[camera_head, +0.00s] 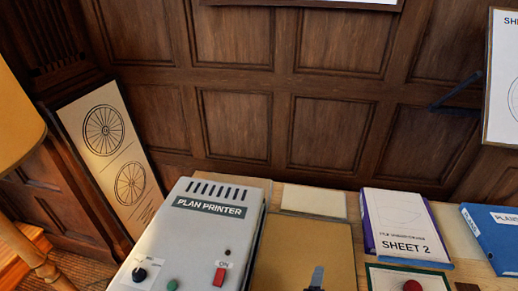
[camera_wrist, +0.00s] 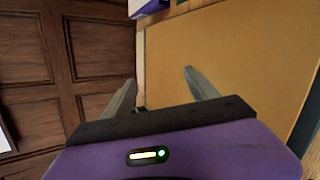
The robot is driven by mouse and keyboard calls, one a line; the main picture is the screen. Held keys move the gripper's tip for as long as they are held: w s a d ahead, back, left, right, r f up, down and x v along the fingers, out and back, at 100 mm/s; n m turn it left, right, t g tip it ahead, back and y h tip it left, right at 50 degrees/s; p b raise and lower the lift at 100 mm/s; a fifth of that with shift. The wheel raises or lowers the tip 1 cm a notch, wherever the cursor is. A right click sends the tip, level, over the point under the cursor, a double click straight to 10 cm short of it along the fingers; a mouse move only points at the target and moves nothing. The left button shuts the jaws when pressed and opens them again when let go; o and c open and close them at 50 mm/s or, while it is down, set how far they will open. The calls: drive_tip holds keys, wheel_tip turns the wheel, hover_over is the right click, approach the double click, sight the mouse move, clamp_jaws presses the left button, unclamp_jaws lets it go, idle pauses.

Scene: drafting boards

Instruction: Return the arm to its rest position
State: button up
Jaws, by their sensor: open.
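My gripper (camera_wrist: 159,77) shows in the wrist view with its two grey fingers apart and nothing between them. One finger is seen against the tan board (camera_wrist: 245,60), the other near the board's edge on the wall side. The same tan board (camera_head: 300,245) lies in the head view between the plan printer and the white-and-purple Sheet 2 box. A narrow grey and dark shape (camera_head: 317,278) stands over its near part at the bottom edge; I cannot tell if it is a finger. The rest of my arm is not clearly visible.
The grey plan printer (camera_head: 215,235) stands left of the board. The Sheet 2 box (camera_head: 405,225), a red knob (camera_head: 412,286) and a blue binder (camera_head: 495,235) are to the right. A pale sheet (camera_head: 313,200) lies behind. Wood panelling (camera_head: 330,132) closes the back; a lamp (camera_head: 18,115) stands left.

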drive_tip(key=s+a+r+m+t+y+b, duration=0.25)
drive_tip(key=s+m+y, duration=0.55)
drive_tip(key=s, duration=0.4)
drive_tip(key=s+d+r+m+t+h+b, duration=0.1)
drive_tip(key=s+d+r+m+b, duration=0.1)
drive_tip(key=s+m, duration=0.2)
drive_tip(key=s+d+r+m+t+h+b, duration=0.1)
drive_tip(key=s+d+r+m+t+b, duration=0.1)
drive_tip(key=s, duration=0.6)
drive_tip(key=r+m, duration=0.1)
drive_tip(key=m, duration=0.1)
drive_tip(key=shift+s+d+r+m+b, duration=0.2)
drive_tip(key=shift+s+d+m+b, duration=0.2)
drive_tip(key=shift+m+g+h, duration=0.4)
drive_tip(key=shift+g+h, duration=0.2)
drive_tip(key=shift+g, duration=0.35)
drive_tip(key=s+f, duration=0.1)
drive_tip(key=s, duration=0.1)
drive_tip(key=s+d+b, duration=0.1)
drive_tip(key=s, duration=0.1)
drive_tip(key=s+d+f, duration=0.1)
drive_tip(key=shift+s+f+b, duration=0.3)
drive_tip(key=shift+s+f, duration=0.05)
drive_tip(key=shift+s, duration=0.05)
drive_tip(key=shift+c, duration=0.2)
